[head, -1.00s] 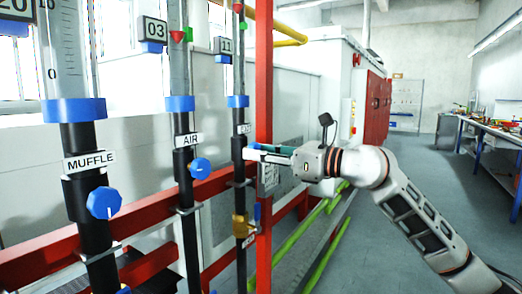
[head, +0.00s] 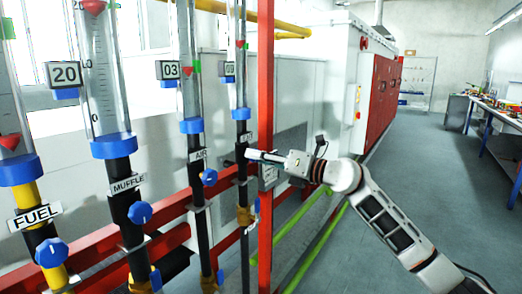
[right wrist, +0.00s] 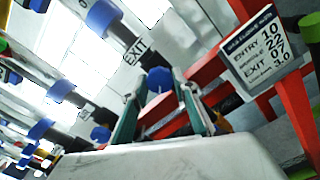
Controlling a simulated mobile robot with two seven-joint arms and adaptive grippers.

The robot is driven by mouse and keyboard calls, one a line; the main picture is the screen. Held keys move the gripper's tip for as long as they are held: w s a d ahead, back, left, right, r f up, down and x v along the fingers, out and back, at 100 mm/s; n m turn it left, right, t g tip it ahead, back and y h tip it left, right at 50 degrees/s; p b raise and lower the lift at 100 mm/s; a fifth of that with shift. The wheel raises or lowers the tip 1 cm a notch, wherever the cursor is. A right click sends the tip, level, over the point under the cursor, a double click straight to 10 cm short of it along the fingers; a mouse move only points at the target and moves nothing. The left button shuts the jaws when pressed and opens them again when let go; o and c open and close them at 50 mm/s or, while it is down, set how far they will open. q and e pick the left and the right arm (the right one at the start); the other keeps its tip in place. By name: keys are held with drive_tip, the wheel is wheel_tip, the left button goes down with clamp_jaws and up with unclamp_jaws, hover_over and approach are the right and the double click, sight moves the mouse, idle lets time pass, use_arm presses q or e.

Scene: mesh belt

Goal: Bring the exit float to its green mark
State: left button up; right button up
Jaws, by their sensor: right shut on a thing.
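The exit tube (head: 237,85) is the farthest of the row of clear flow tubes in the head view. Its small red float (head: 240,43) stands about level with the green mark (head: 246,46) at its right side. The small display (head: 229,69) beside it reads about 09, though blurred. My right gripper (head: 250,154) reaches the lower body of this tube from the right. In the right wrist view the blue exit knob (right wrist: 158,79) sits between the two fingers, below the EXIT label (right wrist: 135,52). My right gripper is shut on it. My left gripper is not in view.
The air (head: 190,85), muffle (head: 103,90) and fuel (head: 12,110) tubes stand to the left, each with a blue knob. A red post (head: 265,80) stands close beside my right gripper. A setting card (right wrist: 254,52) hangs there. Open floor lies to the right.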

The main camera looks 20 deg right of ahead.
idle(0.4)
drive_tip(key=o, duration=1.1)
drive_tip(key=v, duration=1.2)
